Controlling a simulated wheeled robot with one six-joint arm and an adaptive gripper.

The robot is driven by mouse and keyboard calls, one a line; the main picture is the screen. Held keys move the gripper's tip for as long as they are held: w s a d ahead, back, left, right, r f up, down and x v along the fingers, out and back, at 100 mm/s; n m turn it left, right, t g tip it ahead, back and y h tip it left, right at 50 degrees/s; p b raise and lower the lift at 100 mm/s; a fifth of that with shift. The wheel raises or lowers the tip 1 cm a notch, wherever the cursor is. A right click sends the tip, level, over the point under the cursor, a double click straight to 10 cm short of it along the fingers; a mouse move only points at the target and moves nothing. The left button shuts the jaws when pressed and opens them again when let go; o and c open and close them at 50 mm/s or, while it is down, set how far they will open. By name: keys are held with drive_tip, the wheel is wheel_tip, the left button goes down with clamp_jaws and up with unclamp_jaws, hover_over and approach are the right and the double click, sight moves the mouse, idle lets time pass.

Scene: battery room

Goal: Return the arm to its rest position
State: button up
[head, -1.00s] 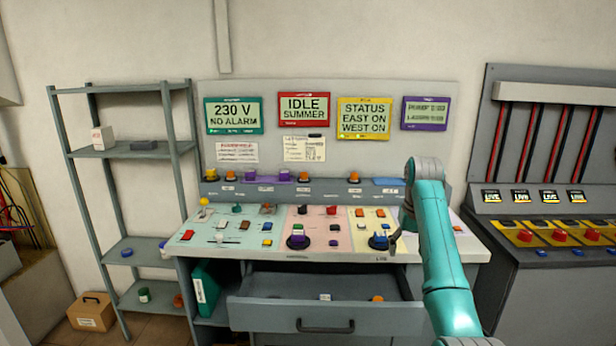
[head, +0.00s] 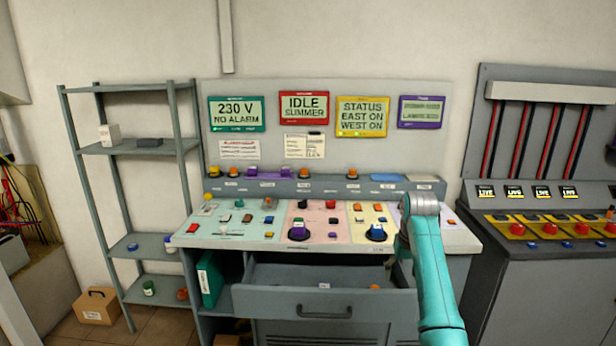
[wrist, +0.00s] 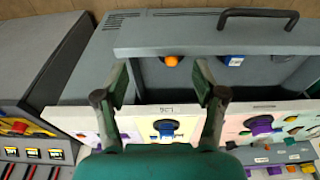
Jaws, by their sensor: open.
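My gripper (wrist: 160,95) is open and empty in the wrist view, its two dark fingers spread apart over the front of the control desk. In the head view my teal arm stands bent at the desk's right front, and it hides the gripper itself. The control desk (head: 340,246) has a coloured top with several buttons and knobs. Its drawer (head: 290,309) is pulled open. In the wrist view the open drawer (wrist: 200,47) holds an orange item (wrist: 172,61) and a blue item (wrist: 230,60).
A grey shelf rack (head: 130,149) stands at the left, with a cardboard box (head: 97,306) on the floor by it. A dark breaker cabinet (head: 540,270) stands at the right. The desk's back panel carries several display screens, one reading idle summer (head: 304,108).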

drive_tip(key=s+a+f+t, duration=0.1)
drive_tip(key=s+f, duration=0.3)
drive_tip(key=f, duration=0.5)
drive_tip(key=s+a+f+t, duration=0.1)
drive_tip(key=s+f, duration=0.2)
drive_tip(key=f, duration=0.5)
drive_tip(key=s+a+f+t, duration=0.1)
drive_tip(key=s+f, duration=0.3)
drive_tip(key=f, duration=0.5)
drive_tip(key=s+a+f+t, duration=0.15)
drive_tip(key=s+f, duration=0.35)
drive_tip(key=s, duration=0.5)
drive_tip(key=s+a+f+t, duration=0.1)
drive_tip(key=s+f+t, duration=0.1)
drive_tip(key=s+f, duration=0.5)
drive_tip(key=s+a+r+t, duration=0.1)
drive_tip(key=s+r, duration=0.3)
drive_tip(key=s, duration=0.8)
drive_tip(key=s+r+t, duration=0.2)
drive_tip(key=s+r, duration=0.1)
drive_tip(key=s, duration=0.9)
drive_tip(key=s+r+t, duration=0.1)
drive_tip(key=s+r, duration=0.6)
drive_tip(key=r, duration=0.3)
drive_tip(key=s+r+t, duration=0.2)
drive_tip(key=s+r, duration=0.6)
drive_tip(key=r, duration=0.2)
drive_tip(key=shift+s+a+r, duration=0.25)
drive_tip(key=shift+a+r, duration=0.1)
drive_tip(key=shift+a, duration=0.1)
